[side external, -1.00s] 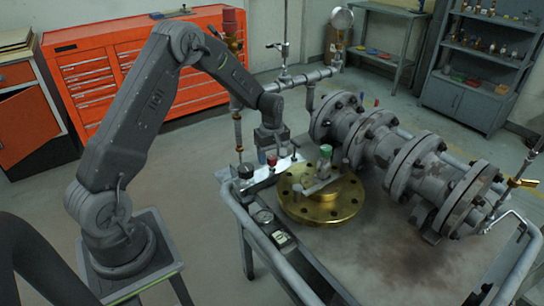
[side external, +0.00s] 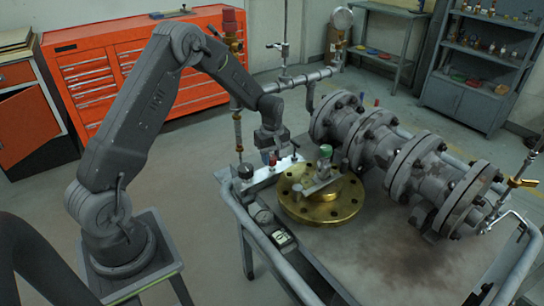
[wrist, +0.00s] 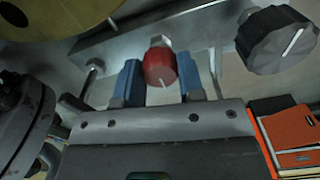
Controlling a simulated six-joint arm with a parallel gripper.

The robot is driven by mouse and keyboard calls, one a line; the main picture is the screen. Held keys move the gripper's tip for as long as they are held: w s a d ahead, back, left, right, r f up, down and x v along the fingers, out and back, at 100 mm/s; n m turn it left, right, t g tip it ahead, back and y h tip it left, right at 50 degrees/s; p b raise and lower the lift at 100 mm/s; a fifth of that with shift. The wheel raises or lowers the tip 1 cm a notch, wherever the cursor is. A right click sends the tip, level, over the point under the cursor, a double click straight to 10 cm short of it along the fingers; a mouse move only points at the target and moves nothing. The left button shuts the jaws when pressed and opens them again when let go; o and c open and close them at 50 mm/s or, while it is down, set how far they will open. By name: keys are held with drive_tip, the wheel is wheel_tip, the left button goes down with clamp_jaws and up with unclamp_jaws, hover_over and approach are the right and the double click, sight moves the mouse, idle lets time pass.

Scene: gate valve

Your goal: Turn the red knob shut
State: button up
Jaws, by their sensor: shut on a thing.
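The red knob (wrist: 160,63) sits on a pale metal bar (wrist: 213,24), with a short white line on its face. My gripper (wrist: 161,80) has its two blue fingers on either side of the knob and is shut on it. In the side view my gripper (side external: 270,153) points down over the bar, and the red knob (side external: 273,160) shows only partly beside the fingers.
A dark knob with a white line (wrist: 277,40) stands to the right on the same bar. A brass flange (side external: 320,208) and a green-topped fitting (side external: 326,152) are close by. Grey flanged pipework (side external: 400,160) lies to the right. Bare cart top is in front.

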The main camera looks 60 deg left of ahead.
drive_tip(key=m, duration=0.4)
drive_tip(key=shift+m, duration=0.3)
drive_tip(key=m, duration=0.4)
drive_tip(key=shift+m, duration=0.3)
drive_tip(key=m, duration=0.4)
drive_tip(key=shift+m, duration=2.4)
drive_tip(key=o, duration=0.9)
drive_tip(key=shift+r, duration=0.1)
